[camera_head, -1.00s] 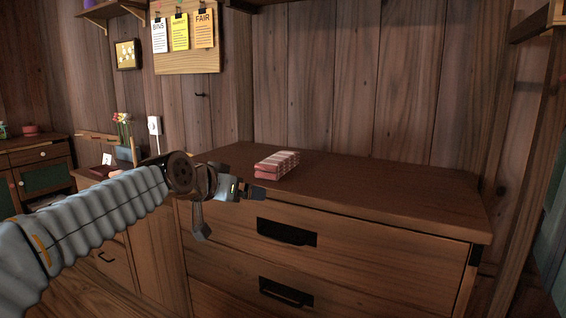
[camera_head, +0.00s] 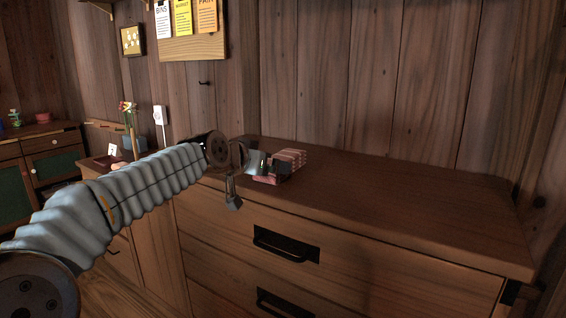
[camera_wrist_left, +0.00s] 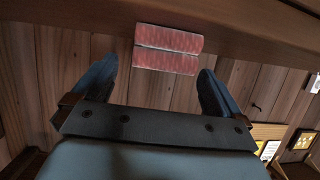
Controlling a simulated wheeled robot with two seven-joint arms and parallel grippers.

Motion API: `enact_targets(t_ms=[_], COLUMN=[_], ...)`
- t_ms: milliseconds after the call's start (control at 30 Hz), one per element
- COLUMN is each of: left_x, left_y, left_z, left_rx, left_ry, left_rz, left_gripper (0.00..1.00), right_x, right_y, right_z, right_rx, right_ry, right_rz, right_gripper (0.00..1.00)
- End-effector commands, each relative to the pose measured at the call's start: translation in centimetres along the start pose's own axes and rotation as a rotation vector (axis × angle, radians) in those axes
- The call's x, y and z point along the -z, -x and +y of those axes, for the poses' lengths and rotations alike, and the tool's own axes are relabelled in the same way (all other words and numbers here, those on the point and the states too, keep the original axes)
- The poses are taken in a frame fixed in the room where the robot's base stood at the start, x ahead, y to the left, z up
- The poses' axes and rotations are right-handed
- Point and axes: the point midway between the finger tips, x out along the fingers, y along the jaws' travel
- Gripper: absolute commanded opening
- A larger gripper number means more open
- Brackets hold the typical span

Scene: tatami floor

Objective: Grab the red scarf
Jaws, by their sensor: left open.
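The red scarf (camera_head: 292,156) is a folded red and white striped bundle lying on the dresser top (camera_head: 390,199). It also shows in the left wrist view (camera_wrist_left: 168,49), ahead of the fingers and between their lines. My left gripper (camera_head: 277,164) reaches in from the left and covers part of the scarf in the head view. In the left wrist view its two fingers (camera_wrist_left: 155,84) are spread wide with nothing between them. Whether a finger touches the scarf I cannot tell. My right gripper is out of view.
The dresser has drawers with dark handles (camera_head: 285,246). Its top is clear to the right of the scarf. A plank wall (camera_head: 350,80) stands behind. A lower desk with a flower vase (camera_head: 130,118) is on the left, and a green-fronted cabinet (camera_head: 52,163) stands further left.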

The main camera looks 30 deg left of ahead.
Motion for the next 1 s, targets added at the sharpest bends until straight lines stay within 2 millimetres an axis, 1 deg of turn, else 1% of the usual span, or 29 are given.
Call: enact_targets(t_ms=[167, 300, 400, 500, 700, 867, 1000], left_x=[0.1, -0.1, 0.0, -0.1, -0.2, -0.2, -0.1], left_y=[-1.5, -3.9, -5.2, -5.8, -5.8, -5.8, -5.8], left_z=[-0.1, -0.3, -0.3, -0.3, -0.3, -0.3, -0.3], left_rx=[0.0, 0.0, 0.0, 0.0, 0.0, 0.0, 0.0], left_ry=[0.001, 0.001, 0.001, 0.0, 0.0, 0.0, 0.0], left_rz=[-0.001, -0.003, -0.001, 0.0, 0.0, 0.0, 0.0], left_gripper=[1.0, 1.0, 1.0, 1.0, 1.0, 0.76, 0.54], right_x=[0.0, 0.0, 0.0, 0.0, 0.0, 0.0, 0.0], right_y=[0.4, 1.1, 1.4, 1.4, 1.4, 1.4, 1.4], right_z=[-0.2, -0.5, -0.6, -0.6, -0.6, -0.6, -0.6], right_rx=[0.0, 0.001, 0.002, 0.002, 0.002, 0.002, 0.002], right_ry=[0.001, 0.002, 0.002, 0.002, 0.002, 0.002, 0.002], right_rz=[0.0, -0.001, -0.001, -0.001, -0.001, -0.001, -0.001], right_gripper=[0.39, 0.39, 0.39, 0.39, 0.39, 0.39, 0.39])
